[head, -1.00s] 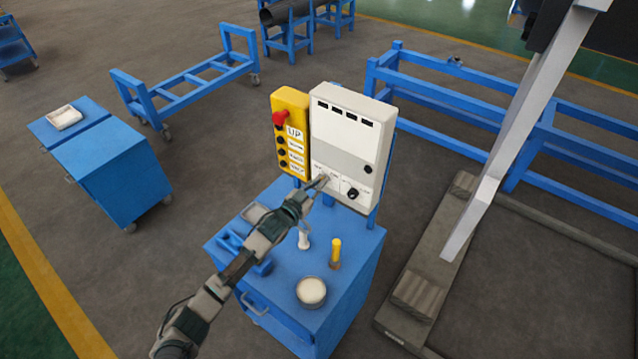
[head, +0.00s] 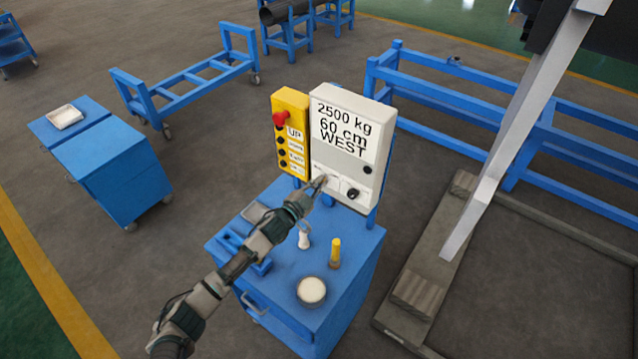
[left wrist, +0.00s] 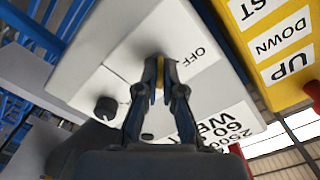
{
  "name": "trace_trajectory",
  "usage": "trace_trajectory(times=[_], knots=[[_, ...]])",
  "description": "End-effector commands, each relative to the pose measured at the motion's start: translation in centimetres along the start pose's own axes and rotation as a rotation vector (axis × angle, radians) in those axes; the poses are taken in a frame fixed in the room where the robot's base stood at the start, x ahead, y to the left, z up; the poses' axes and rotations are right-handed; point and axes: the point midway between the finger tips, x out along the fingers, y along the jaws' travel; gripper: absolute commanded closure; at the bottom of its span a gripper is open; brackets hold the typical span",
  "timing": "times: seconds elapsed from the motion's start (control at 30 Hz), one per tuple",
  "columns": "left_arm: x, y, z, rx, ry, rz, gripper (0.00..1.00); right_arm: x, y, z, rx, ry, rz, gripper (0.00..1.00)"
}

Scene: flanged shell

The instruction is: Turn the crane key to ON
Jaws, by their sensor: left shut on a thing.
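The white control box (head: 344,165) stands upright on a blue cabinet. Its display (head: 346,128) reads "2500 kg, 60 cm, WEST". My left gripper (head: 322,182) is at the lower left of the box's front, and its arm hides part of the labels there. In the left wrist view my left gripper (left wrist: 160,66) is shut on the crane key (left wrist: 160,86), of which only a small yellowish bit shows between the fingers. An "OFF" label (left wrist: 198,52) is beside the fingertips. The key's exact angle is hidden. My right gripper is not in view.
A yellow button panel (head: 290,140) with a red knob (head: 281,118) adjoins the box on the left. A black knob (head: 353,193) is right of my gripper. A yellow-handled tool (head: 336,252) and a round dish (head: 311,290) stand on the cabinet top (head: 355,250).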

Motion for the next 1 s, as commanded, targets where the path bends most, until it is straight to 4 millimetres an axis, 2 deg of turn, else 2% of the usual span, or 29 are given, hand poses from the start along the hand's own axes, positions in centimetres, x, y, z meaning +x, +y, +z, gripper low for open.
trace_trajectory(times=[0.37,0.4,0.5,0.83,1.0], knots=[[-0.1,0.5,0.2,0.002,-0.003,0.006,1.00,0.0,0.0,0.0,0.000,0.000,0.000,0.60],[-0.1,0.5,0.2,0.002,-0.003,0.006,0.89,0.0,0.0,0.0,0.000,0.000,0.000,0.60],[-0.1,0.4,0.2,0.002,-0.003,0.006,0.69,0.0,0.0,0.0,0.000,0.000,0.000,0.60],[-0.3,0.2,0.1,0.002,-0.001,0.003,0.69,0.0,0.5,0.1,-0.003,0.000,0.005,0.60],[-2.8,0.2,0.2,0.002,-0.002,0.003,0.69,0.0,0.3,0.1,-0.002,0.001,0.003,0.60]])
